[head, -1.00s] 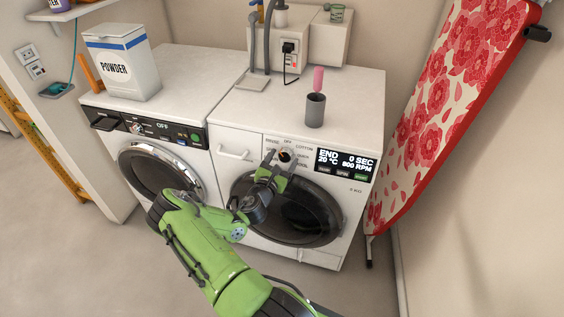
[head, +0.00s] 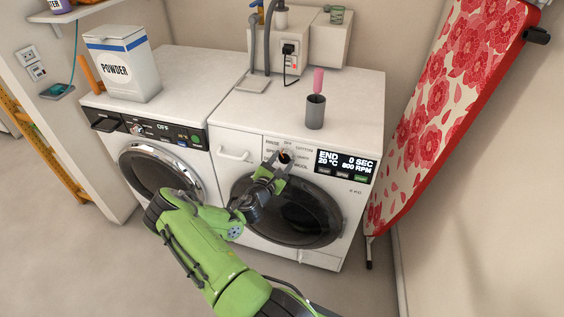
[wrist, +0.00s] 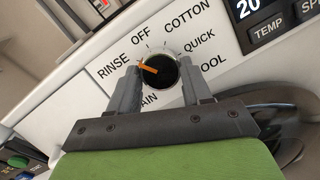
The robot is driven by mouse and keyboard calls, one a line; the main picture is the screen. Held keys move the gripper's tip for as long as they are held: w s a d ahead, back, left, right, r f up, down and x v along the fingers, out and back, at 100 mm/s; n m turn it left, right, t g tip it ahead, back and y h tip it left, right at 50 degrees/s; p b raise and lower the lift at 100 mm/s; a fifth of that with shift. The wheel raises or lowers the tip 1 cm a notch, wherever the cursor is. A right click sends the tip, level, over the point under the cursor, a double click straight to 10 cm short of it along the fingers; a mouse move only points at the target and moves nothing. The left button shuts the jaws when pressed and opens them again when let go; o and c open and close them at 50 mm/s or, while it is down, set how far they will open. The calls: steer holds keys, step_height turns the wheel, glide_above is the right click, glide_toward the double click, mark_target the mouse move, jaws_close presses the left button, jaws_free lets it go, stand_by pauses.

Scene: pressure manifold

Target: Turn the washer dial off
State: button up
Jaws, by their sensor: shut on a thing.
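The washer dial (wrist: 162,74) is a round black knob with a pale rim on the right-hand machine's white panel. It also shows small in the head view (head: 285,157). Its orange pointer (wrist: 149,69) points toward the word RINSE, to the lower left of OFF (wrist: 142,38) in the wrist view. My gripper (wrist: 163,80) has one grey finger on each side of the knob and is shut on it. In the head view my gripper (head: 277,172) is tilted at the panel and hides part of the dial's surround.
The washer's display (head: 346,162) reads END, 0 SEC, 20 °C, 800 RPM. A second machine (head: 150,160) stands at the left with a powder box (head: 122,70) on top. A grey cup (head: 315,112) stands on the washer. A red floral ironing board (head: 450,90) leans at the right.

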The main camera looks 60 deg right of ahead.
steer(key=m+g, duration=0.1)
steer(key=m, duration=0.2)
steer(key=m+y, duration=0.1)
steer(key=m, duration=0.3)
steer(key=shift+g+p, duration=0.3)
steer(key=shift+g, duration=0.1)
steer(key=shift+m, duration=0.3)
steer(key=o, duration=1.1)
steer(key=shift+r, duration=0.1)
steer(key=shift+c, duration=0.2)
steer(key=shift+w, duration=0.1)
steer(key=w+a+r+p, duration=0.1)
steer(key=a+r+p, duration=0.1)
steer(key=a, duration=1.3)
steer(key=shift+w+a, duration=0.15)
steer(key=shift+a, duration=0.1)
steer(key=shift+r, duration=0.1)
